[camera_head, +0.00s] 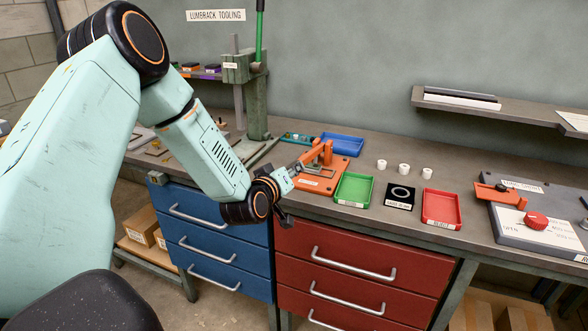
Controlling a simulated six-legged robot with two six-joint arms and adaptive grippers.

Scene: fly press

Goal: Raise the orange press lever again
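The orange press (322,180) sits on the bench, with an orange base plate and an upright orange arm. Its orange lever (316,151) appears to slope down to the left toward my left gripper (289,190). My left gripper is at the press's left front side, by the bench edge, partly hidden behind my wrist. I cannot tell whether its fingers touch the lever or are closed. My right gripper is not in view.
A green tray (354,189), a black square plate with a ring (400,195) and a red tray (441,208) lie right of the press. A blue tray (341,144) is behind. A green-handled fly press (254,95) stands at back left. Blue and red drawers are below.

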